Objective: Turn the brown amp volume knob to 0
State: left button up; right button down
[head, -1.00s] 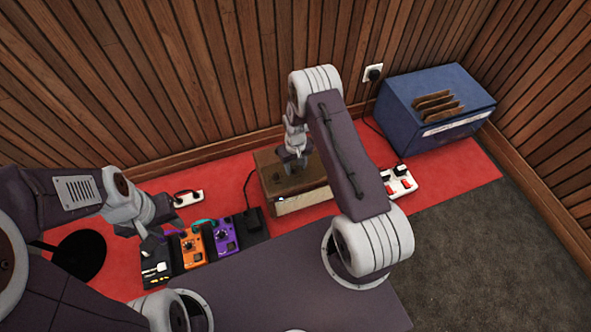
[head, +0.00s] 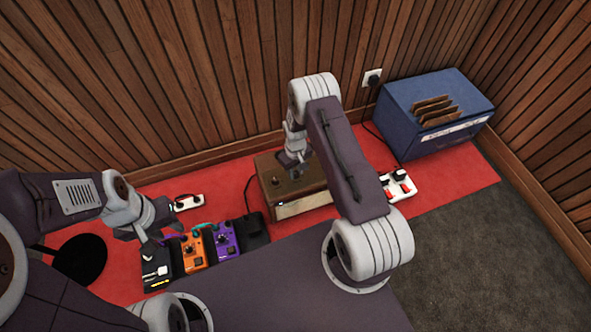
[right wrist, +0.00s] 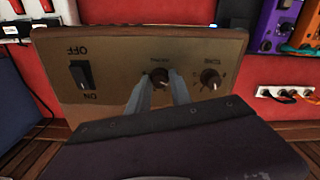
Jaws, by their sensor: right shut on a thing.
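The brown amp (head: 268,190) stands on the red mat against the wall. The right wrist view shows its tan panel (right wrist: 115,60) with an ON/OFF switch (right wrist: 81,74), a middle knob (right wrist: 159,77) and a further knob (right wrist: 210,79) at the right. The middle knob's label is too blurred to read surely. My right gripper (right wrist: 160,88) is shut on the middle knob, one finger at each side; it also shows over the amp in the head view (head: 295,171). My left gripper (head: 142,236) hangs above the pedals; its finger opening is unclear.
An orange pedal (head: 192,251) and a purple pedal (head: 222,239) stand on a black board left of the amp. A white power strip (head: 398,187) and a blue box (head: 437,115) are at the right. The wall is close behind the amp.

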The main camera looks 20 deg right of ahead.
jog(key=n+p, duration=0.1)
jog(key=n, duration=0.2)
jog(key=shift+r, duration=0.1)
jog(key=shift+n+p, duration=0.7)
jog(key=shift+n, duration=0.8)
jog(key=c, duration=1.2)
grip_release()
jog(key=shift+o, duration=0.2)
